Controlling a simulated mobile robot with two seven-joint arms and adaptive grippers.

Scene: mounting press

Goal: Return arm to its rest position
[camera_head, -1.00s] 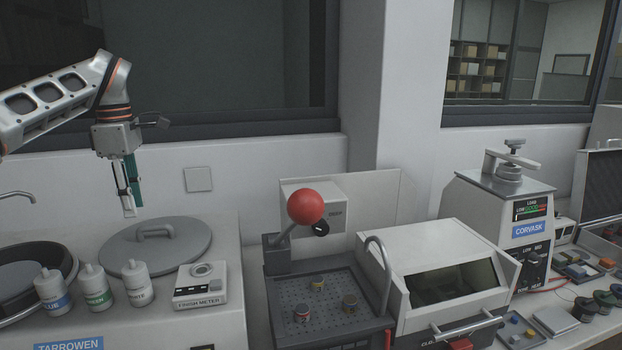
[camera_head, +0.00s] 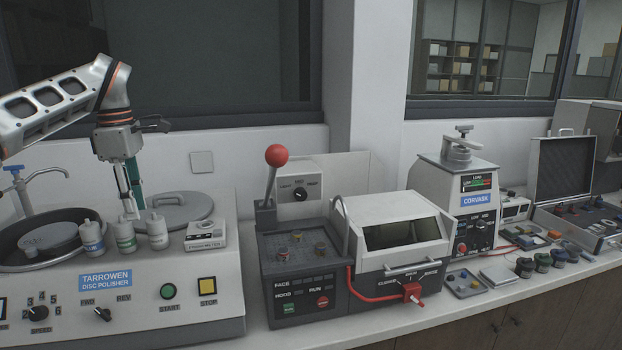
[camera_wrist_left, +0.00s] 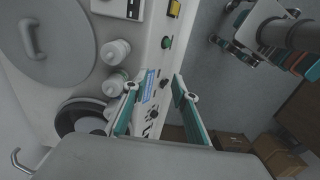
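My left gripper (camera_head: 130,207) hangs downward from the grey arm at the left of the head view. Its fingertips show close to the white bottle and the lid, in front of or above them; I cannot tell if they touch. In the left wrist view, the left gripper's (camera_wrist_left: 157,92) two teal-lined fingers stand apart with nothing between them. The disc polisher (camera_head: 160,270) lies below, with its grey handled lid (camera_head: 185,206) and several bottles, including a green-labelled one (camera_head: 124,236). My right gripper is in neither current view.
The finish meter (camera_head: 205,234) stands on the polisher. To its right are a machine with a red-ball lever (camera_head: 277,156), a hooded box (camera_head: 392,235), the Corvask press (camera_head: 455,200) and an open case (camera_head: 563,168). The wall and window behind the gripper leave free room above the bench.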

